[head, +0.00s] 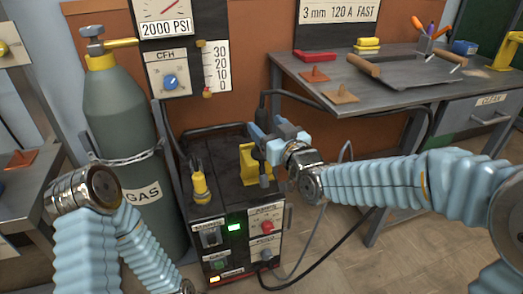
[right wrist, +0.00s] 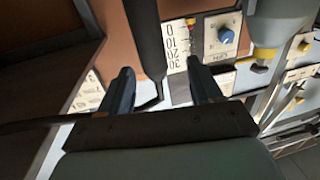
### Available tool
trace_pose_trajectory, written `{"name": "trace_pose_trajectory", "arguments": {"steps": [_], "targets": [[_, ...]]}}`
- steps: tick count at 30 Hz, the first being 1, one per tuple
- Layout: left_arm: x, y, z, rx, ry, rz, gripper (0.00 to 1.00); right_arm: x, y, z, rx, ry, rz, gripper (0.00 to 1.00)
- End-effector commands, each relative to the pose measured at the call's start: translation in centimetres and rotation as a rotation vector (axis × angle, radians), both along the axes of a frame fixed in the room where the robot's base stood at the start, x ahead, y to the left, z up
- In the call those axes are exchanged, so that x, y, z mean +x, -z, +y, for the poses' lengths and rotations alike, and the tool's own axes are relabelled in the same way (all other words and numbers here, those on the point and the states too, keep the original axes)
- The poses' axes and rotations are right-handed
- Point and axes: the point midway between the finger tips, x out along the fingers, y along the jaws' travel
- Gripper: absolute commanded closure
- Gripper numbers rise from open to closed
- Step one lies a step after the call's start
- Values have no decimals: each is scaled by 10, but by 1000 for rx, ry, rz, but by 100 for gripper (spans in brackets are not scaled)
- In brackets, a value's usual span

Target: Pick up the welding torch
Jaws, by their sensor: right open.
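The welding torch is a dark, slim piece by the yellow holder (head: 248,163) on top of the welding machine (head: 228,200). In the head view my right gripper (head: 268,140) covers much of it. In the right wrist view a dark rod (right wrist: 145,38), which looks like the torch, has a thin bent end between my two fingers. The right gripper, also in that view (right wrist: 160,88), is open, with a finger on either side of the rod. I cannot tell whether either finger touches it. My left arm shows at the left, but its gripper is out of view.
A grey gas cylinder (head: 125,120) is chained left of the machine. A yellow connector (head: 200,186) stands on the machine's top left. A workbench (head: 375,95) with tools is at the right. Dark cables hang between machine and bench. Floor at the lower right is clear.

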Motion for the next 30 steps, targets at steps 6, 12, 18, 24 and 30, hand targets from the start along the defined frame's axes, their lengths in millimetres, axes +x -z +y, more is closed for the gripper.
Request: {"name": "trace_pose_trajectory", "arguments": {"steps": [6, 12, 18, 24, 30], "targets": [[0, -4, 1, 1, -1, 0, 57, 32, 0, 7, -2, 1, 0, 36], [0, -5, 1, 2, -2, -1, 57, 49, 0, 16, -1, 0, 0, 36], [0, -5, 1, 2, -2, -1, 57, 49, 0, 17, 0, 0, 1, 36], [0, -5, 1, 2, -2, -1, 57, 49, 0, 17, 0, 0, 1, 66], [0, -5, 1, 2, -2, -1, 57, 49, -2, 17, 1, 0, -3, 89]]}}
